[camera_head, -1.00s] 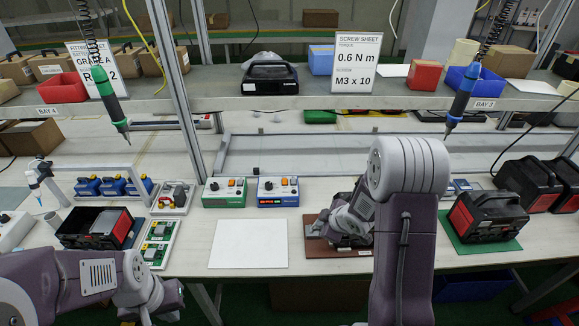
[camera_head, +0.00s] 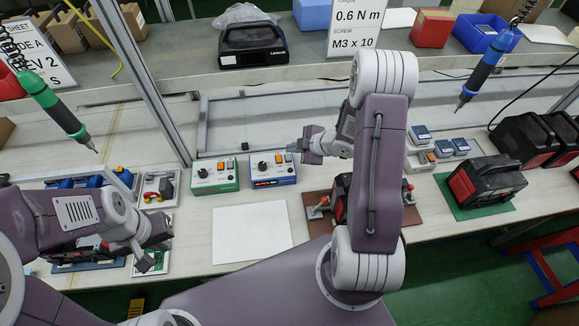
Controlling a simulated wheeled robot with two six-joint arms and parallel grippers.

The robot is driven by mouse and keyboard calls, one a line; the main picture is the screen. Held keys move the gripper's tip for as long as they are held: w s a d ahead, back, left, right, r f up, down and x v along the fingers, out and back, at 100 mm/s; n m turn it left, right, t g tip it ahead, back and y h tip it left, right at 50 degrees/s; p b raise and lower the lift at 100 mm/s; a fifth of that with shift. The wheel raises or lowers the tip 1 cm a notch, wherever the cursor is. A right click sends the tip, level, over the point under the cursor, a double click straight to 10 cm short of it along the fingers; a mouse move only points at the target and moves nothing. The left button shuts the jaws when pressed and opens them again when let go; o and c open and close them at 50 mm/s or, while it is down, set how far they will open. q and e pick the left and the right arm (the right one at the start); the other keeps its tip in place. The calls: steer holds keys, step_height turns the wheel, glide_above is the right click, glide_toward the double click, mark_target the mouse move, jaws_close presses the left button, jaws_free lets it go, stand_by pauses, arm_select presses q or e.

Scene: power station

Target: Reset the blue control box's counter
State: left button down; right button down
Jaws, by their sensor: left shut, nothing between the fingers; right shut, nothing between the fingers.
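The blue control box (camera_head: 272,169) stands on the bench beside a green control box (camera_head: 214,175). Its front has a black knob, an orange button on the right, small white buttons and a red lit display that is too small to read. My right gripper (camera_head: 295,146) is shut and empty, pointing left at the box's upper right corner, near the orange button. I cannot tell whether it touches the box. My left gripper (camera_head: 147,263) is shut and empty, low over the green-panelled tray at the left.
A white sheet (camera_head: 251,234) lies in front of the boxes. A brown mat (camera_head: 318,214) with a clamped device lies to the right, partly behind my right arm. A green screwdriver (camera_head: 60,115) and a blue screwdriver (camera_head: 483,68) hang above. A shelf runs behind.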

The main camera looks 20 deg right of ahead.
mark_target(290, 169)
step_height(290, 169, down, 9)
steer(key=b, duration=0.8)
steer(key=shift+r, duration=0.1)
stand_by(1.5)
steer(key=shift+f+b, duration=0.25)
steer(key=shift+b, duration=0.05)
steer(key=shift+s+a+f, duration=0.1)
steer(key=shift+a+f, duration=0.05)
